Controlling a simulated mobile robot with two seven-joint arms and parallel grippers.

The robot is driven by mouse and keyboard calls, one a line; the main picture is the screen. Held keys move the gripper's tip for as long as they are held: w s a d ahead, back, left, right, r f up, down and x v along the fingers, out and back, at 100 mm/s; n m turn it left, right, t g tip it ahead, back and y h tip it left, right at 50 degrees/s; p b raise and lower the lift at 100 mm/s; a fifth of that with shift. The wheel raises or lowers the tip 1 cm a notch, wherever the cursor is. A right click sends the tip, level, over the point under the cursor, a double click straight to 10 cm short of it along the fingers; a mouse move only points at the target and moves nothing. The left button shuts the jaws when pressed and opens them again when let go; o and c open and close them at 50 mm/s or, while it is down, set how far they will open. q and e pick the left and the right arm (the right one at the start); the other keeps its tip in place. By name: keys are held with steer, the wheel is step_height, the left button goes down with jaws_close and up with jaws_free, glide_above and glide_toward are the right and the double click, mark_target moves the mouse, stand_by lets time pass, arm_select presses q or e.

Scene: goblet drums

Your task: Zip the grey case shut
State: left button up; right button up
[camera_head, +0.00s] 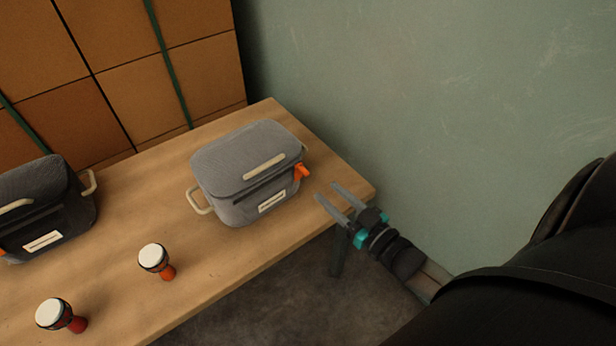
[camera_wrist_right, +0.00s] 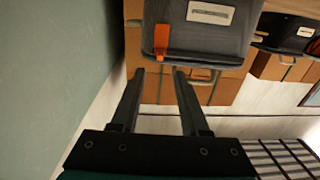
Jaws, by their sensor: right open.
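The grey case (camera_head: 247,168) stands on the wooden table near its right end, with its lid lying over the top. A cream handle sticks out on its left, and an orange zip pull (camera_head: 302,172) hangs at its right front corner. My right gripper (camera_head: 334,196) is open and empty, just right of the orange pull and apart from it. In the right wrist view the open fingers (camera_wrist_right: 156,72) point at the case (camera_wrist_right: 222,38), with the orange pull (camera_wrist_right: 161,41) just beyond their tips. My left gripper is not in view.
A darker case (camera_head: 42,208) stands at the table's left. Two small goblet drums, one (camera_head: 154,258) with an orange-red base and one (camera_head: 55,314) with a red base, stand on the table (camera_head: 210,268). Strapped brown boxes (camera_head: 130,60) are stacked behind. A green wall (camera_head: 440,110) rises at the right.

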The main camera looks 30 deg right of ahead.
mark_target(308, 175)
steer(key=w, duration=0.2)
steer(key=w+b, duration=0.1)
steer(key=w, duration=0.1)
steer(key=w+a, duration=0.1)
steer(key=w, duration=0.1)
steer(key=shift+w+b, duration=0.15)
steer(key=shift+b, duration=0.15)
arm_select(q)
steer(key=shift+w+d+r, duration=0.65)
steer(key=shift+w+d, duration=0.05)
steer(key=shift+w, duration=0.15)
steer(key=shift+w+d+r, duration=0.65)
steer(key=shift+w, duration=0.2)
arm_select(e)
steer(key=shift+w, duration=0.85)
jaws_close()
steer(key=shift+a, duration=0.1)
